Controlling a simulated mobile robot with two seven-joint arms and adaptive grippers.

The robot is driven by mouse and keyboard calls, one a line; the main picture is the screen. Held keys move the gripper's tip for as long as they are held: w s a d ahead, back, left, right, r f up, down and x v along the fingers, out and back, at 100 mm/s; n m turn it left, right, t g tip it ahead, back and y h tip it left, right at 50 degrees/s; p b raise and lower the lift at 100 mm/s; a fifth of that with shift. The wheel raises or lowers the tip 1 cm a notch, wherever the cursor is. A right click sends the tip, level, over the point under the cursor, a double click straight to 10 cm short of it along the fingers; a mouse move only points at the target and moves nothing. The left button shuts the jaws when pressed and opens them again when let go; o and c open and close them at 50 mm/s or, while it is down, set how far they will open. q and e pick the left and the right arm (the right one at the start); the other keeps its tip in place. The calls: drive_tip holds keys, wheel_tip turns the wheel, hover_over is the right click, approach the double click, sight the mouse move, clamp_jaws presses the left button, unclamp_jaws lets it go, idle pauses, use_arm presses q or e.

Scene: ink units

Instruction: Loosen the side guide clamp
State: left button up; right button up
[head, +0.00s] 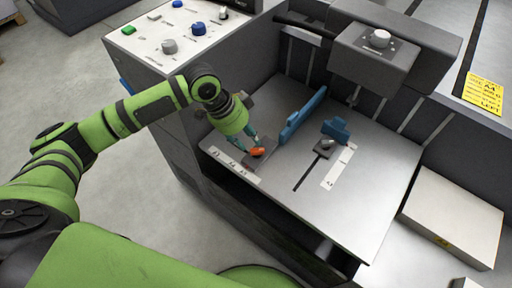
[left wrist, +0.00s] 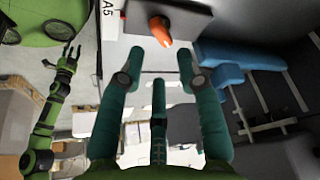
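The side guide clamp shows as an orange lever (head: 257,152) on a grey block (head: 256,163) at the tray's left front, beside the tall blue side guide (head: 302,114). My left gripper (head: 250,142) is over the lever, pointing down. In the left wrist view the teal fingers of my left gripper (left wrist: 158,72) are spread and empty. The orange lever (left wrist: 160,31) lies beyond their tips, apparently not between them. The blue guide (left wrist: 222,78) is right of the fingers there. My right gripper (left wrist: 72,52) shows small at the left of that view, its fingers apart.
A second, lower blue guide (head: 337,129) with a grey knob (head: 325,146) stands on the metal tray (head: 372,185). A grey overhead unit (head: 372,55) hangs behind. A button panel (head: 165,28) is at the back left. A white box (head: 452,215) lies right.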

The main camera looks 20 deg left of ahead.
sight(258, 151)
use_arm(q)
drive_tip(key=x, duration=0.5)
drive_tip(key=shift+d+f, duration=0.1)
drive_tip(key=shift+w+d+f, duration=0.1)
drive_tip(key=shift+d+f, duration=0.05)
drive_tip(key=shift+f, duration=0.35)
drive_tip(key=c, duration=0.7)
clamp_jaws()
use_arm(e)
drive_tip(key=shift+w+a+f, duration=0.1)
drive_tip(key=shift+w+a, duration=0.2)
drive_tip(key=shift+w, duration=0.25)
drive_tip(key=shift+w+a, duration=0.3)
drive_tip(key=shift+w, duration=0.2)
